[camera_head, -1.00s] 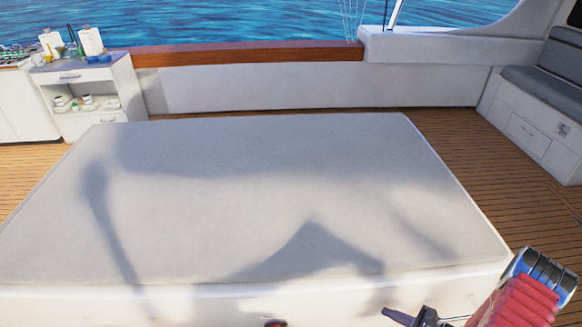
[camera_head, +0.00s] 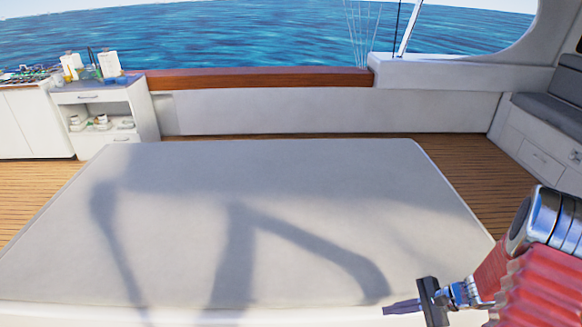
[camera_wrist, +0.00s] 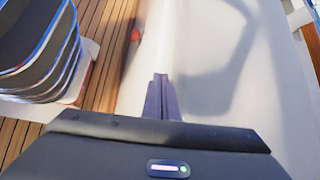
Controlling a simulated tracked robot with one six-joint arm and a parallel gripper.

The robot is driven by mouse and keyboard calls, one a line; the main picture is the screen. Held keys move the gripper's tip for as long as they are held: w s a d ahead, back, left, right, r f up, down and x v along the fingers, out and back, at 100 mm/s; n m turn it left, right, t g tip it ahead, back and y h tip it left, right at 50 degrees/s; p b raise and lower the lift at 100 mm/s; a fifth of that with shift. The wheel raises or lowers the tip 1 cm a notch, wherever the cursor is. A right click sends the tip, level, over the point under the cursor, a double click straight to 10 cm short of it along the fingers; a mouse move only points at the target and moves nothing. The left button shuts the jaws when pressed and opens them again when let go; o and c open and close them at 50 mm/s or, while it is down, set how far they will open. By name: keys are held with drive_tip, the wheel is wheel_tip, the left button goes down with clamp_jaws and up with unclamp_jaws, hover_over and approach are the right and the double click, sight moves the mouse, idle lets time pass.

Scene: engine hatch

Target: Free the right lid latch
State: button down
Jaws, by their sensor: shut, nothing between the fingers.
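The white engine hatch lid (camera_head: 180,230) fills the middle of the head view, lying flat. My gripper (camera_head: 388,308) is at the lid's front right edge, its fingers shut and empty, pointing left. In the wrist view my gripper (camera_wrist: 160,78) points along the lid's front edge, with the lid (camera_wrist: 230,100) to the right. A small red part (camera_wrist: 135,34), possibly a latch, shows blurred on the hatch's front side, ahead and to the left of the fingertips, apart from them. The right lid latch cannot be clearly made out in the head view.
A white cabinet (camera_head: 105,115) with bottles and small items stands at the back left. A bench with grey cushions (camera_head: 552,118) is at the right. A low white wall with a wooden rail (camera_head: 260,78) closes the back. Plank deck (camera_head: 475,185) surrounds the hatch.

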drive_tip(key=s+a+r+n+g+h, duration=0.15)
drive_tip(key=a+r+n, duration=0.35)
drive_tip(key=r, duration=0.7)
drive_tip(key=s+a+r+n+t+h, duration=0.2)
drive_tip(key=s+a+r+n+h, duration=0.1)
drive_tip(key=s+r, duration=0.5)
drive_tip(key=s+a+r+n+t+h, duration=0.2)
drive_tip(key=s+a+r+n+h, duration=0.2)
drive_tip(key=r, duration=1)
drive_tip(key=s+a+n, duration=0.1)
drive_tip(key=s+n, duration=0.2)
drive_tip(key=shift+s+a+n, duration=0.4)
drive_tip(key=shift+s+r+h, duration=0.1)
drive_tip(key=shift+s+h, duration=0.05)
drive_tip(key=shift+h, duration=0.1)
